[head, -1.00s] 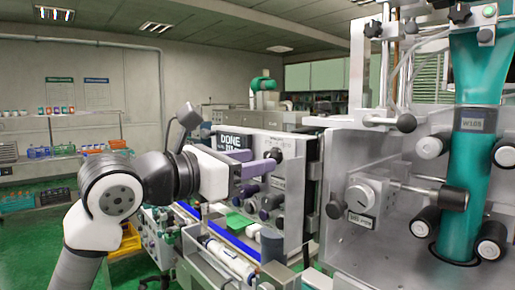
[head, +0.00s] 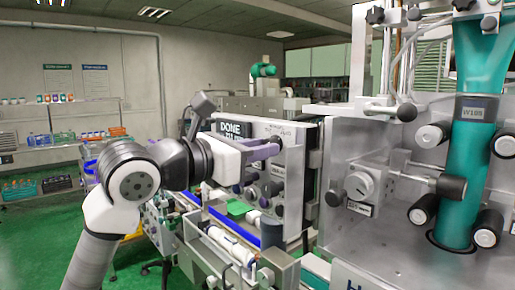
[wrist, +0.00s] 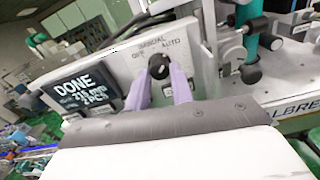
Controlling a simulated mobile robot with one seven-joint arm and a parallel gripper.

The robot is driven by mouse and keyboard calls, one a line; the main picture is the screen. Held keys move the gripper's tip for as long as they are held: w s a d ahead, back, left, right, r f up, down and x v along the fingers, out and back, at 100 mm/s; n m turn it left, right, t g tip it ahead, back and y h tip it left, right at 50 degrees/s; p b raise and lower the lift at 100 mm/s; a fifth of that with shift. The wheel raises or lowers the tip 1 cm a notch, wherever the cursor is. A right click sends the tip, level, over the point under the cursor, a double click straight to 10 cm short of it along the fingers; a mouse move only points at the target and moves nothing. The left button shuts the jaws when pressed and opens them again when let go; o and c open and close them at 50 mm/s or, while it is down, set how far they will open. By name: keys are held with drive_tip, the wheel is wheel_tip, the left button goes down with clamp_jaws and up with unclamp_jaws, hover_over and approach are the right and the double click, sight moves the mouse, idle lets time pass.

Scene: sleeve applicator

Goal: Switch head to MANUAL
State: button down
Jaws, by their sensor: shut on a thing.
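The selector knob (wrist: 158,66) is a black round knob on a light panel (wrist: 205,62), marked OFF, MANUAL and AUTO around its top. Its pointer is too blurred to read. My gripper (wrist: 161,72) has two purple fingers, one on each side of the knob, shut on it. In the head view my gripper (head: 270,148) reaches the panel beside the display; the knob itself is hidden there. The dark display (wrist: 84,88) left of the knob reads DONE, with a length and a piece count below.
Several dark knobs and rollers (head: 268,190) sit below my gripper. A conveyor with blue edges (head: 238,235) runs underneath.

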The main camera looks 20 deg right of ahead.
drive_tip(key=shift+n+b, duration=2.9)
drive_tip(key=shift+n, duration=1.4)
drive_tip(key=shift+r, duration=0.1)
drive_tip(key=c, duration=1.2)
unclamp_jaws()
drive_tip(key=b+v, duration=0.4)
drive_tip(key=v, duration=1)
